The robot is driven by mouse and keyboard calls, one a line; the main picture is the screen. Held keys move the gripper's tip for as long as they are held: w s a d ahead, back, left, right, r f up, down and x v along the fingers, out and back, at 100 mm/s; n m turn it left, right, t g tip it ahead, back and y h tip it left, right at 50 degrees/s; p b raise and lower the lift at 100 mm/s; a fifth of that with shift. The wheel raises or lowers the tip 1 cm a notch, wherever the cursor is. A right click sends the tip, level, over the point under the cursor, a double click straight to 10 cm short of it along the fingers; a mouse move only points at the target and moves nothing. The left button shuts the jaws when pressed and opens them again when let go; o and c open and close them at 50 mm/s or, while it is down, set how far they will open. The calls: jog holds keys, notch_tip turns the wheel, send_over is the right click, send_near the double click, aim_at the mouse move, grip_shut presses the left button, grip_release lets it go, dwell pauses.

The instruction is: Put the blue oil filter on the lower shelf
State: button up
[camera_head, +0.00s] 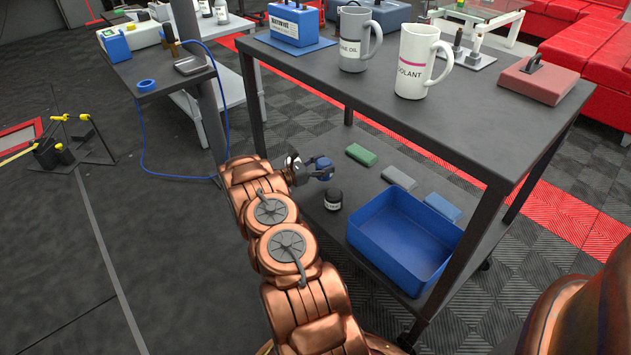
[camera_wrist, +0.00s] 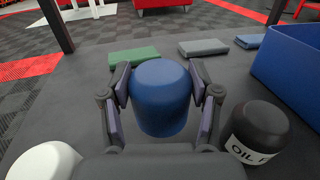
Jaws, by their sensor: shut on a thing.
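The blue oil filter (camera_wrist: 160,100) is a rounded blue cylinder between the two fingers of my gripper (camera_wrist: 162,90) in the wrist view. The fingers touch its sides, and it looks upright. In the head view the blue filter (camera_head: 323,168) shows at the end of my gripper (camera_head: 314,170), over the left part of the lower shelf (camera_head: 370,200). I cannot tell whether its bottom touches the shelf.
A white rounded object (camera_wrist: 45,162) is lower left.

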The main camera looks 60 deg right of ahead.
jog(key=v, duration=0.4)
jog(key=shift+f+b, duration=0.15)
jog(key=shift+b, duration=0.25)
jog(key=shift+w+a+f+b, duration=0.1)
jog(key=shift+f+b, duration=0.35)
jog(key=shift+f, duration=0.45)
jog(key=shift+w+a+f+b, duration=0.15)
jog(key=shift+f+b, duration=0.3)
jog(key=shift+f, duration=0.4)
jog(key=shift+s+f, duration=0.1)
jog(key=shift+f, duration=0.1)
jog(key=o, duration=1.3)
jog(key=shift+o, duration=0.2)
